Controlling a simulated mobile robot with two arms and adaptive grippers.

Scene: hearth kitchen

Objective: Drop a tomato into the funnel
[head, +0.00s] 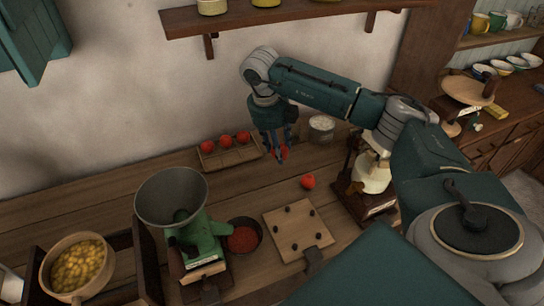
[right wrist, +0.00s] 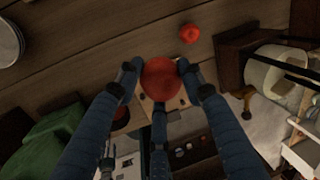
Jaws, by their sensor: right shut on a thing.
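My right gripper (head: 279,148) is shut on a red tomato (right wrist: 161,78), held above the counter. The held tomato also shows between the fingers in the head view (head: 283,153). The grey funnel (head: 172,195) sits on a green machine (head: 203,238) at the lower left, left of my gripper and apart from it. Another tomato (head: 308,181) lies loose on the counter; it also shows in the right wrist view (right wrist: 190,33). Several tomatoes (head: 226,141) sit in a wooden tray (head: 233,158) by the wall. My left gripper is not in view.
A bowl of red contents (head: 243,237) stands beside the machine. A wooden board with dark knobs (head: 298,229) lies right of it. A pot of yellow pieces (head: 76,267) is at far left. A lidded jar (head: 321,129) stands at the back. A shelf (head: 270,14) hangs above.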

